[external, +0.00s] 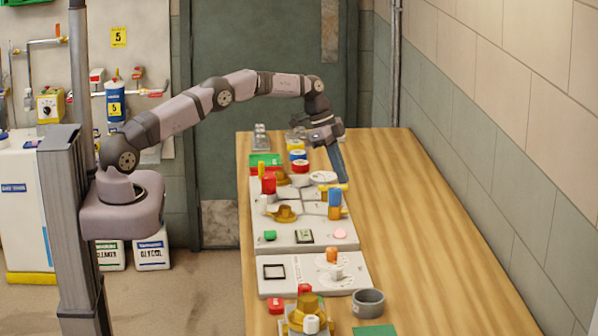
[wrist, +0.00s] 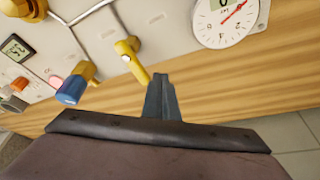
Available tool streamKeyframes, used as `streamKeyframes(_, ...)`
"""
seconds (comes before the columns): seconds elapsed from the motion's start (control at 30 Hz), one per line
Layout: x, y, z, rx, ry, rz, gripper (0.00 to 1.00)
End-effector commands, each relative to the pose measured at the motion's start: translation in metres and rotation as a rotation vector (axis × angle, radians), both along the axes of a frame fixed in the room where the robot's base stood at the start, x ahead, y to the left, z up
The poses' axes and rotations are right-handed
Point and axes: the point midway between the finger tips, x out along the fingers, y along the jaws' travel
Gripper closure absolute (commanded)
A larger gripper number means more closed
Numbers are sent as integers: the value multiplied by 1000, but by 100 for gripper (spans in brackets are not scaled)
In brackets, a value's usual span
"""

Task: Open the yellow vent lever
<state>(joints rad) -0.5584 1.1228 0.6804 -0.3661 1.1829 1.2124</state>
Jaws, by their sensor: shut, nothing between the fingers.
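The yellow vent lever (wrist: 135,66) shows in the wrist view, reaching from its mount on the pale panel down toward the wooden bench edge. In the external view the lever (external: 331,187) is a small yellow bar near my fingertips. My gripper (wrist: 160,78) is shut and empty, with its fingers together. Its tips are just right of the lever's free end in the wrist view; I cannot tell whether they touch. In the external view my gripper (external: 345,181) points down at the panel's right edge.
A blue-capped knob (wrist: 72,89) on a brass fitting sits left of the lever, and a round gauge (wrist: 225,18) to the right. A digital display (wrist: 15,48) is far left. The wooden bench (external: 430,230) is clear right of the panel, up to the wall.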

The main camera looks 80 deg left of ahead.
Motion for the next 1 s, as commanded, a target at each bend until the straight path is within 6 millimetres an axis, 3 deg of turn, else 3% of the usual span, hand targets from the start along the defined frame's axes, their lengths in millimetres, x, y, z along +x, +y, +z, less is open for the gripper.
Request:
streamKeyframes(0.5,-19,12,57,1,-2,1,100)
streamKeyframes(1.0,-23,13,64,0,0,1,100)
